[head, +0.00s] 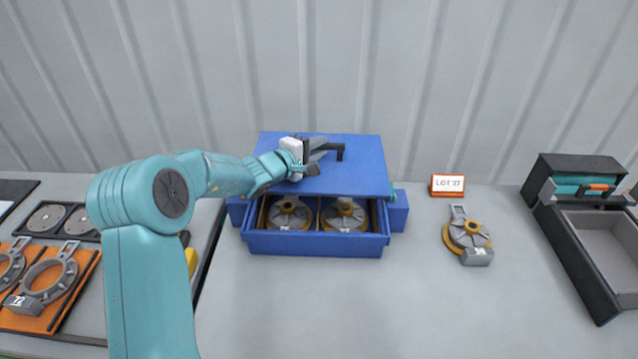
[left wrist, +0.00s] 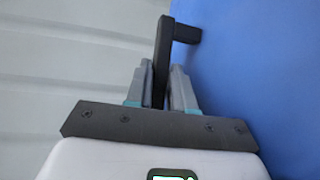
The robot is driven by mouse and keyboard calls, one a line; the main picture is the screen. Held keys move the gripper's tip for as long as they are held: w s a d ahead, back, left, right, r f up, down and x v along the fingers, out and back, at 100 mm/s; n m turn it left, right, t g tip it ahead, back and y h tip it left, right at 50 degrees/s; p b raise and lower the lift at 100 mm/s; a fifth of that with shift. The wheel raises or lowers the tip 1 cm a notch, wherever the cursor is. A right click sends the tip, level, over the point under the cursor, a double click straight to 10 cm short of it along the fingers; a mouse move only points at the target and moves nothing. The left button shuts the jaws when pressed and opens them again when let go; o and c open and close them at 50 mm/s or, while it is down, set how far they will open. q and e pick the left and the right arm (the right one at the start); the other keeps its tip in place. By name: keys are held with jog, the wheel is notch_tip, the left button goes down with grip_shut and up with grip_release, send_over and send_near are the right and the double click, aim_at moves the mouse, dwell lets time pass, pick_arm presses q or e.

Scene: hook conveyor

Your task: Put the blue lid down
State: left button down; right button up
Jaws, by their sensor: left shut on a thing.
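The blue lid (head: 358,176) is tilted over the back of the blue box (head: 315,244), whose front part is uncovered. My left gripper (head: 316,154) is shut on the black handle (head: 339,151) on the lid's face. In the left wrist view the fingers (left wrist: 161,88) close on one end of the handle (left wrist: 186,33), with the blue lid (left wrist: 260,80) to the right. Two grey and yellow round parts, a left one (head: 290,213) and a right one (head: 344,215), lie side by side in the box. My right gripper is not in view.
Another grey and yellow part (head: 467,237) lies on the table right of the box, near a "LOT 77" sign (head: 447,185). A dark open bin (head: 574,247) stands far right. Orange trays (head: 44,290) with grey rings lie at left. The table's front middle is clear.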

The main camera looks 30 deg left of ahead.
pick_arm(q)
jog(key=f, duration=0.1)
jog(key=f+p, duration=0.1)
jog(key=f, duration=0.1)
jog(key=s+f, duration=0.1)
jog(key=f, duration=0.1)
jog(key=shift+s+d+f, duration=0.1)
jog(key=shift+d+f, duration=0.05)
jog(key=shift+d, duration=0.2)
jog(key=f, duration=0.2)
jog(key=f+p, duration=0.1)
jog(key=f, duration=0.2)
jog(key=shift+w+a+f, duration=0.2)
jog(key=shift+w+f, duration=0.15)
jog(key=c, duration=1)
grip_release()
jog(key=shift+f, duration=0.1)
jog(key=shift+o, duration=0.2)
jog(key=shift+s+d, duration=0.1)
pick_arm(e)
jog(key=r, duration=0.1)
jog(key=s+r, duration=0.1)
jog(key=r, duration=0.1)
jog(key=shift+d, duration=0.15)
pick_arm(q)
jog(key=shift+s, duration=0.1)
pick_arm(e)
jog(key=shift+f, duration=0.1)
